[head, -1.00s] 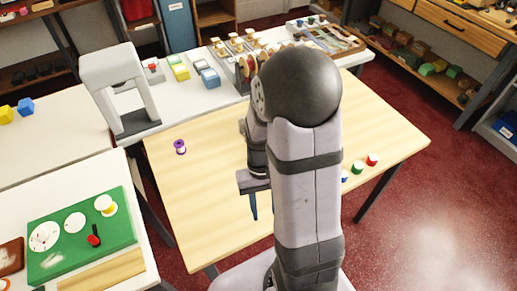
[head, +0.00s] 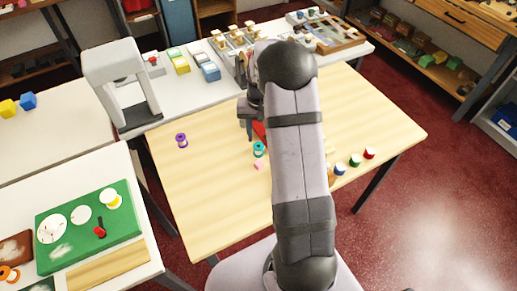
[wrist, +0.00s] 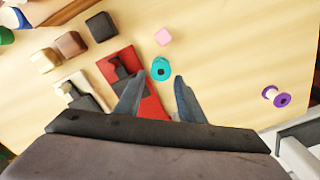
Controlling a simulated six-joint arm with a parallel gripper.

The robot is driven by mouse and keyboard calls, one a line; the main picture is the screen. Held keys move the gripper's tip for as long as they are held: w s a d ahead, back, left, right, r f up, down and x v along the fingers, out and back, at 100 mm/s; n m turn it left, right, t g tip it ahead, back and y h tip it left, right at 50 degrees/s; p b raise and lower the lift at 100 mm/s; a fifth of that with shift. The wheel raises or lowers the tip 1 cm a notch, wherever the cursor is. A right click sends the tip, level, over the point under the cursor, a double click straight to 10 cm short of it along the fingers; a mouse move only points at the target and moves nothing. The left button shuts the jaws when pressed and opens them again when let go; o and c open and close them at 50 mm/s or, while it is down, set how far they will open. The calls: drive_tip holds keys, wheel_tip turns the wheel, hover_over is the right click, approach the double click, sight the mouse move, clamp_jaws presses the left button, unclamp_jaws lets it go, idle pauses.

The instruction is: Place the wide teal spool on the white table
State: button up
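The teal spool (head: 259,150) stands on the light wooden table (head: 210,190), left of my arm. In the wrist view the teal spool (wrist: 160,69) lies just beyond the fingertips of my gripper (wrist: 157,88), roughly centred between them. My gripper (head: 249,132) is open and empty, above the wooden table and behind the spool in the head view; my arm partly hides it. White tabletops show at front left (head: 22,210), at left (head: 45,145) and along the back (head: 178,98); I cannot tell which one the task means.
A purple spool (head: 182,140) stands to the left on the wooden table. A pink block (head: 258,166) is near the teal spool. A red flat piece (wrist: 150,107) lies beside it. Several small spools stand at right. A green mat (head: 70,250) and a grey arch (head: 88,75) occupy white tops.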

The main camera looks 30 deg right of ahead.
sight(258, 146)
drive_tip(key=shift+a+f+p, duration=0.15)
drive_tip(key=shift+f+p, duration=1.25)
drive_tip(key=shift+f, duration=1.9)
drive_tip(key=c, duration=0.8)
drive_tip(key=shift+r, duration=0.2)
wheel_tip(258, 146, up, 10)
drive_tip(key=b, duration=0.3)
drive_tip(key=shift+s+f, duration=0.1)
